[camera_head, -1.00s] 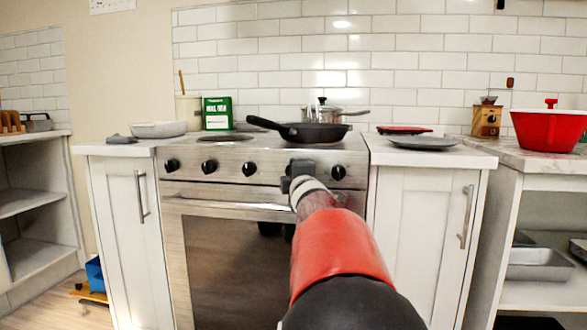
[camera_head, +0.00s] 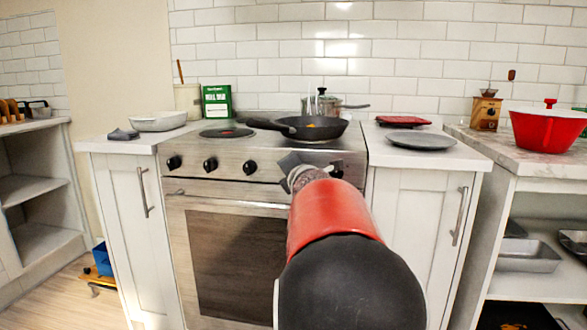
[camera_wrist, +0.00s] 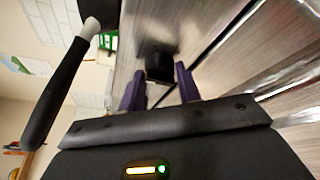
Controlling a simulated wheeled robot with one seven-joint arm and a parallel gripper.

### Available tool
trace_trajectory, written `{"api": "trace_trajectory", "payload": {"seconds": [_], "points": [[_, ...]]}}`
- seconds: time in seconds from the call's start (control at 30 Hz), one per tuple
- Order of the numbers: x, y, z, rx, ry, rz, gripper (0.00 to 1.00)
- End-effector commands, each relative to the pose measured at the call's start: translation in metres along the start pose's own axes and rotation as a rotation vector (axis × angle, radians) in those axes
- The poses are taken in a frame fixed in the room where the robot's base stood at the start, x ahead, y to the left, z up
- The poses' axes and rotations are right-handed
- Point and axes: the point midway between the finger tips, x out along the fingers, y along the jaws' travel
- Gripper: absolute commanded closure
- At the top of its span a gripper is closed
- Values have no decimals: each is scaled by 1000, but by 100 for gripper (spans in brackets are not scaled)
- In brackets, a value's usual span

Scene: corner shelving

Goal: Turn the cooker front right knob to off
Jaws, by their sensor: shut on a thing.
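The cooker (camera_head: 182,190) has a steel front panel with a row of black knobs. Three knobs show clear to the left of my gripper, the nearest being this knob (camera_head: 250,167). Another knob (camera_head: 337,171) shows just right of my wrist. My gripper (camera_head: 290,165) is at the panel between these two, and hides what it holds in the head view. In the wrist view, my gripper's purple fingers (camera_wrist: 160,88) are on either side of a black knob (camera_wrist: 159,68), shut on it. The knob's markings are not readable.
A black frying pan (camera_head: 312,132) sits on the hob above my gripper, its handle pointing left, with a steel pot (camera_head: 322,103) behind. A grey plate (camera_head: 421,140) lies on the right counter. The oven handle (camera_head: 232,203) runs below the knobs.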

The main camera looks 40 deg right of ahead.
Motion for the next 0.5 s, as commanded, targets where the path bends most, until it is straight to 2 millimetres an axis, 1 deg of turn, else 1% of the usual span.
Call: {"api": "trace_trajectory", "payload": {"seconds": [0.47, 0.5], "points": [[1, -1, -2, -15, 4, -8, 89], [1, -2, -2, -15, 4, -8, 64]]}}
